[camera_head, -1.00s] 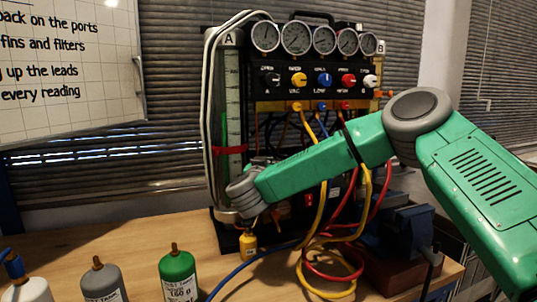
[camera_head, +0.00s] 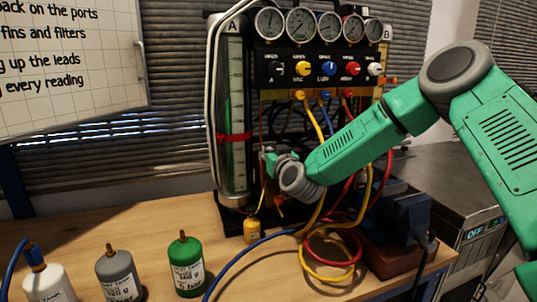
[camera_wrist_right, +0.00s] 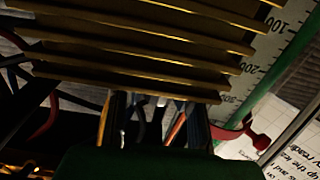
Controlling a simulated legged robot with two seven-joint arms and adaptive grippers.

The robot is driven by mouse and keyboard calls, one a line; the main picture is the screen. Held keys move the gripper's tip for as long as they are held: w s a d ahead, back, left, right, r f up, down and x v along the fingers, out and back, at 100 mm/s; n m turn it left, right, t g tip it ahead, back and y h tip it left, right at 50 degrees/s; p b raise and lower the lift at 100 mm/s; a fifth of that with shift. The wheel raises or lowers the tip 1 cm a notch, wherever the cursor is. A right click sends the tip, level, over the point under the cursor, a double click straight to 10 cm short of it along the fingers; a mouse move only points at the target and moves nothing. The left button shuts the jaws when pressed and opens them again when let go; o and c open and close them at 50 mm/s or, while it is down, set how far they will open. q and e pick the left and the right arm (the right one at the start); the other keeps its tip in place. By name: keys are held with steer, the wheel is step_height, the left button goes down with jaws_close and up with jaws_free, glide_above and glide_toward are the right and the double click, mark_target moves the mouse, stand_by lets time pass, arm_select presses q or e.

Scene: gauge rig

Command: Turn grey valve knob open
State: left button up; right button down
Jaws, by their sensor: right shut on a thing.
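The rig's black panel (camera_head: 315,67) carries a row of knobs: dark, yellow, blue, red and, at the right end, a pale grey-white knob (camera_head: 373,69). This pale one is the nearest match to a grey valve knob; I cannot tell its setting. My right gripper (camera_head: 268,156) is in front of the rig's lower left, below and left of that knob and apart from it. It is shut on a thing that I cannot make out. In the right wrist view its fingers (camera_wrist_right: 155,112) show dark, with hoses and brass fins beyond. My left gripper is not in view.
Several round gauges (camera_head: 301,23) top the rig. Yellow, red and blue hoses (camera_head: 330,250) loop over the bench. White, grey (camera_head: 119,278) and green (camera_head: 187,268) tanks stand at front left. A blue vise (camera_head: 400,218) stands right. Bare bench lies left of the rig.

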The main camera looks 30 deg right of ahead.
mark_target(269, 149)
steer(key=shift+a+r, duration=0.1)
steer(key=shift+a, duration=0.05)
steer(key=c, duration=1.6)
jaws_free()
steer(key=shift+s, duration=0.15)
steer(key=shift+o, duration=1.4)
steer(key=shift+s+a+r, duration=0.1)
steer(key=shift+s+r, duration=0.35)
steer(key=shift+w+f, duration=0.25)
steer(key=shift+w, duration=0.05)
steer(key=shift+w+r, duration=0.1)
steer(key=shift+r, duration=0.05)
step_height(269, 149, up, 9)
steer(key=shift+f, duration=0.2)
steer(key=shift+s+a+r, duration=0.2)
steer(key=shift+r, duration=0.4)
steer(key=shift+d, duration=0.1)
steer(key=shift+d+f, duration=0.1)
steer(key=shift+d, duration=0.1)
